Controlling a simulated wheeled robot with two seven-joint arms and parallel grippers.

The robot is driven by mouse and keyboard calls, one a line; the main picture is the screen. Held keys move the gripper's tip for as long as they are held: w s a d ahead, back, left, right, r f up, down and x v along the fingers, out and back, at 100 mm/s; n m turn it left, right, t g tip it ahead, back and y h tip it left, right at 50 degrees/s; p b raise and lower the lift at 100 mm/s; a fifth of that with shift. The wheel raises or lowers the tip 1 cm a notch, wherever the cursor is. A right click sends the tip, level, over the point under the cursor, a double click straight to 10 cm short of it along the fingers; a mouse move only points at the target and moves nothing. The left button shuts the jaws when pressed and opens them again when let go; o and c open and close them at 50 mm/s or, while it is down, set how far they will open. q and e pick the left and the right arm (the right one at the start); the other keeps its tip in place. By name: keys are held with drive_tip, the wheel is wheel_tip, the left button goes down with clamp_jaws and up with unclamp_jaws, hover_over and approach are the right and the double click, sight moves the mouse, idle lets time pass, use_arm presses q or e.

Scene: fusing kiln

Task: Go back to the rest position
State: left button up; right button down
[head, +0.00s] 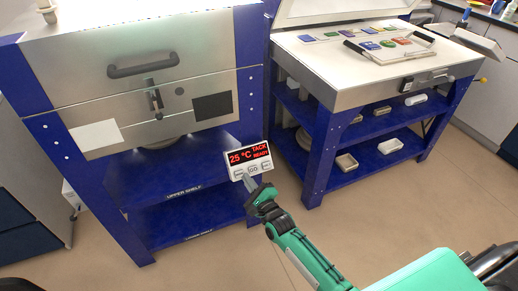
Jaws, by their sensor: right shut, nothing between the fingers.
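My right gripper (247,180) is shut and empty. It is at the end of my green right arm, which comes in from the lower right. Its tips are just below the kiln controller (238,173), a white box with a red display reading 25 °C, TACK and READY. I cannot tell whether the tips touch the controller. The controller is at the right front of the closed kiln (80,75), a metal body with a dark handle on a blue stand. My left gripper is not in view.
A second blue bench (375,92) stands to the right, with colored glass pieces and a framed tray (412,50) on top. Its shelves hold small containers (390,145). Under the kiln is a blue upper shelf (150,180). The tan floor (220,245) in front is clear.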

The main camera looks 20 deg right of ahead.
drive_tip(key=shift+s, duration=0.1)
idle(0.3)
